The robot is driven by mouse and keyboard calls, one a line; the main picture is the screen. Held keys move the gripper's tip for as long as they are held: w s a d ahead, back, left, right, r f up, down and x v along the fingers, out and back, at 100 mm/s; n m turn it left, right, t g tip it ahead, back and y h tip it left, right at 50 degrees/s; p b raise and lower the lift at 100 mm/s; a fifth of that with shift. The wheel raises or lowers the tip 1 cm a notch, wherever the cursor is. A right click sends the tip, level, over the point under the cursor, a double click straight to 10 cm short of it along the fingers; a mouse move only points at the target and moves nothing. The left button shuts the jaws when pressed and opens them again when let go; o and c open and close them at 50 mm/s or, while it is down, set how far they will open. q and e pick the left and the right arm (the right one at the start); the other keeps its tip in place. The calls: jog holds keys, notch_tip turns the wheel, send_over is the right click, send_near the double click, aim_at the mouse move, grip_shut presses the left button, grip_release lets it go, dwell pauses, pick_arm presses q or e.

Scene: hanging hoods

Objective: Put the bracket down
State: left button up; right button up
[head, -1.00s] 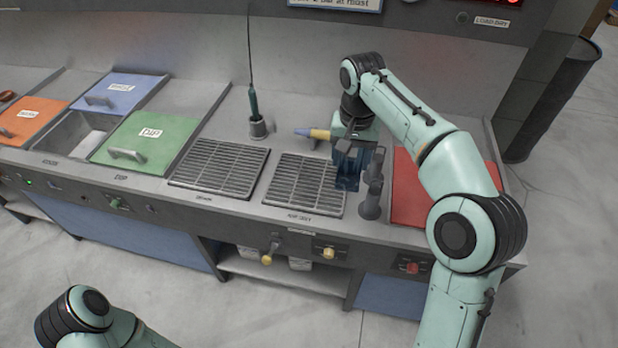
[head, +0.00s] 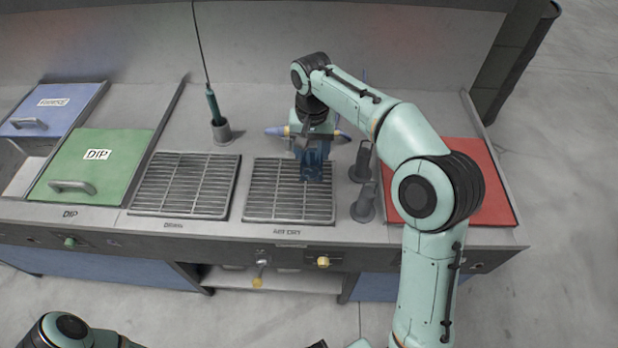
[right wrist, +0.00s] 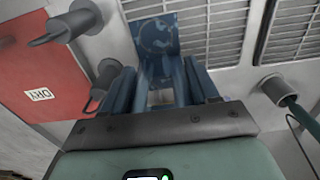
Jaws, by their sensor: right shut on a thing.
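The blue bracket (head: 316,170) is in my right gripper (head: 312,148), at the right half of the air dry grille (head: 262,190). In the right wrist view the bracket's flat plate (right wrist: 156,36) sticks out beyond the fingers, over the grille's edge. The right gripper, seen in that view too (right wrist: 163,82), is shut on the bracket. I cannot tell whether the bracket touches the grille.
Two grey posts (head: 363,203) stand just right of the grille, near a red lid (head: 455,190). A second grille (head: 185,185) and a green DIP lid (head: 95,165) lie left. A green hanging tool (head: 214,104) sits in a grey holder (head: 221,133).

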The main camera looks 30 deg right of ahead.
aim_at(311, 162)
jog(key=f, duration=0.5)
jog(key=shift+w+f+b, duration=0.2)
jog(key=shift+f+b, duration=0.05)
jog(key=shift+b, duration=0.1)
pick_arm(q)
jog(key=shift+s+f+b, duration=0.15)
jog(key=shift+s+f, duration=0.05)
jog(key=shift+f, duration=0.3)
jog(key=shift+s+f+b, duration=0.15)
jog(key=shift+f, duration=0.35)
pick_arm(e)
jog(key=shift+f, duration=2.4)
jog(key=shift+f, duration=0.15)
jog(key=o, duration=1.3)
jog(key=shift+o, duration=0.2)
notch_tip(311, 162, up, 12)
jog(key=shift+p, duration=1)
pick_arm(q)
jog(key=shift+w+r, duration=0.35)
jog(key=shift+r, duration=0.3)
jog(key=shift+w+r, duration=0.35)
jog(key=shift+r, duration=0.25)
